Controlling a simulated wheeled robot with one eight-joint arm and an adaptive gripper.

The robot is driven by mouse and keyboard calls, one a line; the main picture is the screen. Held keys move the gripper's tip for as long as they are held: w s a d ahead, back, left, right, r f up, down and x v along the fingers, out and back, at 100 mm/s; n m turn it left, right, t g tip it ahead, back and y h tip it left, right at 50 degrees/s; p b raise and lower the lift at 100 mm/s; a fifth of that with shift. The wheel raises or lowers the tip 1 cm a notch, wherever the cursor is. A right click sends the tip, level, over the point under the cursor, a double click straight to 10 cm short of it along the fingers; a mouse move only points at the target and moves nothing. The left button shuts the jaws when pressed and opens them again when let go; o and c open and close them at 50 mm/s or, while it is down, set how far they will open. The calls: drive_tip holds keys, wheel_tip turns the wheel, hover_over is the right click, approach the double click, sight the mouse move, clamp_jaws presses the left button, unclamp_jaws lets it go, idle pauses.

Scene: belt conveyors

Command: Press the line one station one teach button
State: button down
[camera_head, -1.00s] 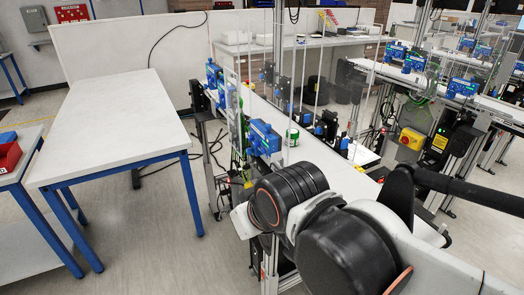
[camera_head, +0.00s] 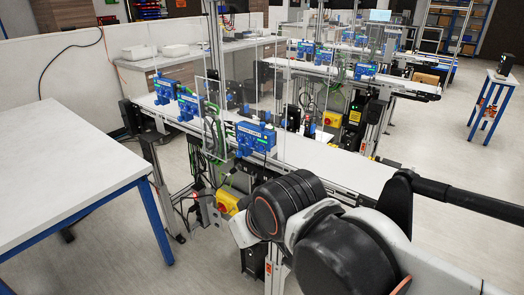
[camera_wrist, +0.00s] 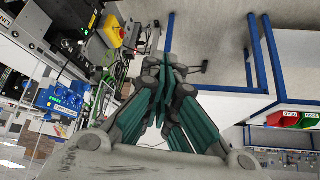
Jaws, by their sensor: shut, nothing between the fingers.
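Several blue control boxes line the near edge of the closest conveyor (camera_head: 330,160) in the head view. The nearest blue box (camera_head: 255,138) stands just beyond my arm; two more blue boxes (camera_head: 188,106) (camera_head: 165,91) stand farther along to the left. A blue box with green lights (camera_wrist: 62,101) shows at the left of the wrist view. Its small buttons are too small to tell apart, and I cannot tell which is the teach button. My gripper (camera_wrist: 158,62) is shut and empty in the wrist view, to the right of that box and apart from it. The head view does not show my gripper.
A white table with blue legs (camera_head: 60,170) stands at the left. A yellow switch box (camera_head: 227,202) hangs under the near conveyor. Clear panels (camera_head: 215,115) rise above the belt. More conveyors (camera_head: 400,85) stand behind. Open floor lies between the table and the conveyor.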

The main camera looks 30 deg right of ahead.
sight(261, 148)
drive_tip(key=w+d+t+h+b, duration=0.25)
drive_tip(key=w+d, duration=0.35)
drive_tip(key=w, duration=0.3)
drive_tip(key=w+d+t+h+b, duration=0.2)
drive_tip(key=w+d+h, duration=0.3)
drive_tip(key=w, duration=0.4)
drive_tip(key=w+d+f+n+t+b, duration=0.2)
drive_tip(key=w+d+f+n+t, duration=0.1)
drive_tip(key=w, duration=0.8)
drive_tip(key=shift+f+n+t+b, duration=0.3)
drive_tip(key=shift+f+n+t, duration=0.25)
drive_tip(key=shift+f+n, duration=0.4)
drive_tip(key=shift+r+y, duration=0.1)
drive_tip(key=shift+y, duration=0.15)
drive_tip(key=shift+w+d, duration=0.5)
drive_tip(key=shift+d, duration=0.85)
drive_tip(key=shift+w+d, duration=0.45)
drive_tip(key=shift+d, duration=0.9)
drive_tip(key=shift+w+d, duration=0.5)
drive_tip(key=shift+d, duration=0.85)
drive_tip(key=shift+d, duration=0.1)
drive_tip(key=shift+w+d, duration=0.15)
drive_tip(key=shift+d, duration=0.2)
